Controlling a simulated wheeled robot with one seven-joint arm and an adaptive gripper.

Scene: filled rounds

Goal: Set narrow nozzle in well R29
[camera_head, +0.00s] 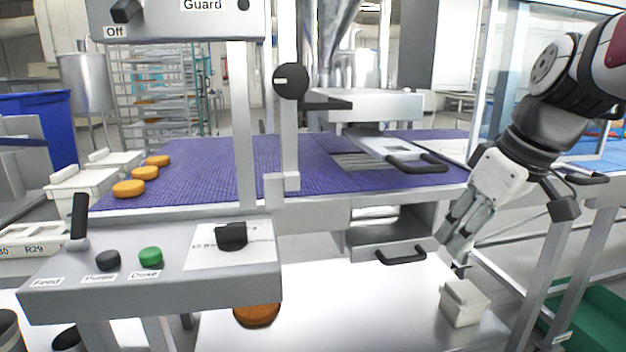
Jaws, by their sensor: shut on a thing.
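My gripper (454,243) is at the right, pointing down and left above the right end of the white table. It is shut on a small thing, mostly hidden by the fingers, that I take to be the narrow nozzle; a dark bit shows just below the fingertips. A cream block (466,306) with a raised top sits right below the fingertips; I cannot tell whether they touch. The label R29 (35,249) is on the front of a pale rack (15,240) at the far left edge. The well is partly hidden by the control panel and its lever.
The grey control panel (150,300) with lever and buttons stands at front left. The purple conveyor belt (230,165) carries orange rounds (130,189). Similar cream blocks (90,188) stand left of the belt. An orange round (256,315) is on the white table (340,310), whose middle is clear.

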